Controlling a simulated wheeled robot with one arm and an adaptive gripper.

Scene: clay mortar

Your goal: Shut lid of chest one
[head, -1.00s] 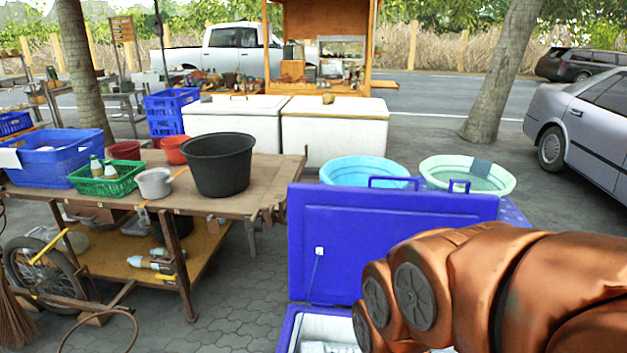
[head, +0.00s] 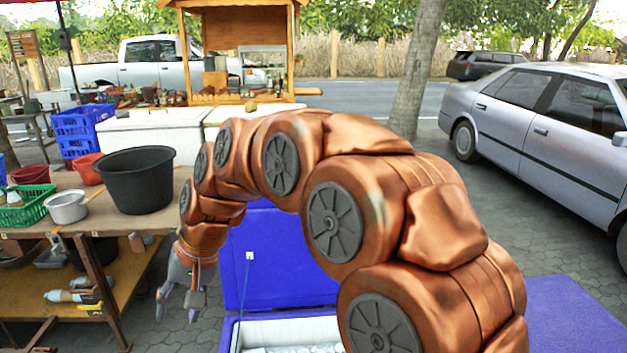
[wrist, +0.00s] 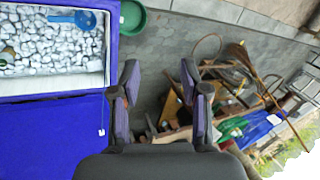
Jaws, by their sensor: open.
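The blue chest (head: 232,335) stands in front of me with its lid up. Its blue lid (head: 283,262) stands raised at the back, partly hidden behind my arm. The wrist view shows the chest's open inside with white ice (wrist: 50,45), a blue scoop (wrist: 84,19) and a thin cord on the lid (wrist: 50,135). My gripper (head: 178,305) hangs fingers down just left of the lid, apart from it. In the wrist view my gripper (wrist: 160,85) has its fingers spread with nothing between them.
A wooden cart (head: 120,240) with a black tub (head: 138,180) stands close on the left. Two white chests (head: 150,135) stand behind. A silver car (head: 550,125) is on the right. A blue surface (head: 575,312) lies at the lower right. Paving shows between cart and chest.

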